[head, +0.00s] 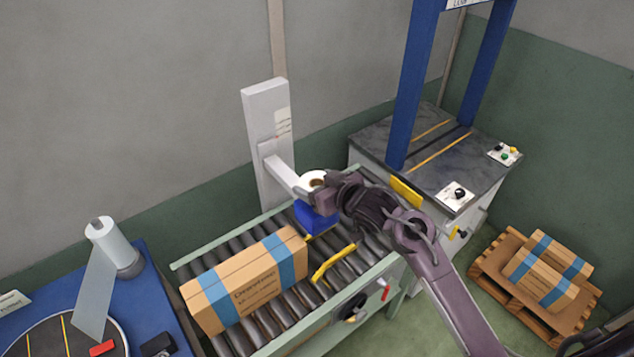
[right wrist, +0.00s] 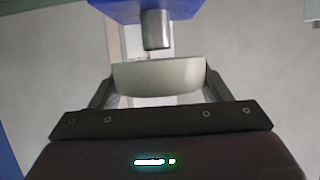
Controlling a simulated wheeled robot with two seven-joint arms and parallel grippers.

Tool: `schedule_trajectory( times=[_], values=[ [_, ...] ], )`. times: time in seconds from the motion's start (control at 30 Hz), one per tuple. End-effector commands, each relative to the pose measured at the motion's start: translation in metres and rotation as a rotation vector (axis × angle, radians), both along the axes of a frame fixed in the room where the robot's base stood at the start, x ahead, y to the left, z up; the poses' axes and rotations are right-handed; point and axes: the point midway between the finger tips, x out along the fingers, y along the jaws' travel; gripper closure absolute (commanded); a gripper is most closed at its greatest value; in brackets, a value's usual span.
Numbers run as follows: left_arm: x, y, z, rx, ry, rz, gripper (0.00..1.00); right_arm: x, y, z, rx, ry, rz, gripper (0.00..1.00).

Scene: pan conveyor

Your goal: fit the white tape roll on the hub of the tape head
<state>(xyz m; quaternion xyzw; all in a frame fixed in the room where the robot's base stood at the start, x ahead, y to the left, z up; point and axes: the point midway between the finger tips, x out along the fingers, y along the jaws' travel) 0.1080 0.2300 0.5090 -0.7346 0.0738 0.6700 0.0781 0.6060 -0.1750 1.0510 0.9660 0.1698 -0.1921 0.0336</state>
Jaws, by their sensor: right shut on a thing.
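The white tape roll (head: 313,179) is held in my right gripper (head: 322,184) beside the tape head. In the right wrist view the roll (right wrist: 157,76) sits between the two fingers of my right gripper (right wrist: 158,82), which are shut on its sides. The tape head (head: 315,216) is a blue block on a grey arm over the conveyor. Its hub (right wrist: 156,30), a short grey metal cylinder, points toward the roll in the wrist view. A small gap shows between the hub's end and the roll, roughly in line. The hub is hidden in the head view. My left gripper is out of view.
A cardboard box (head: 248,280) with blue tape lies on the roller conveyor (head: 264,331). A grey post (head: 268,140) stands behind it. A machine with a blue frame (head: 415,80) is at the right. A pallet with boxes (head: 545,270) stands on the floor.

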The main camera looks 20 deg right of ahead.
Motion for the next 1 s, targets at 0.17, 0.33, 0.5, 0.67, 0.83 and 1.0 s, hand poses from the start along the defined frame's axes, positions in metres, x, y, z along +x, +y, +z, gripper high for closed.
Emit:
schedule_trajectory(
  times=[0.17,0.33,0.5,0.67,0.83,1.0],
  values=[
    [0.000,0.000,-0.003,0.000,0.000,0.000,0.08,0.000,0.000,-0.005,0.000,0.000,0.000,0.53],
    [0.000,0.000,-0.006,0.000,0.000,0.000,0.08,0.000,0.000,-0.010,0.000,-0.001,0.000,0.53],
    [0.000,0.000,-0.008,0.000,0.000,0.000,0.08,0.000,0.000,-0.014,0.000,0.000,0.000,0.53],
    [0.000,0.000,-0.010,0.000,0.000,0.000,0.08,0.000,0.000,-0.018,0.000,0.000,0.000,0.53],
    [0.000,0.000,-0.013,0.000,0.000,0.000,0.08,0.000,0.000,-0.022,0.000,0.000,0.000,0.53],
    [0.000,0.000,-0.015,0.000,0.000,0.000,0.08,0.000,0.000,-0.027,0.000,0.000,0.000,0.53]
  ],
)
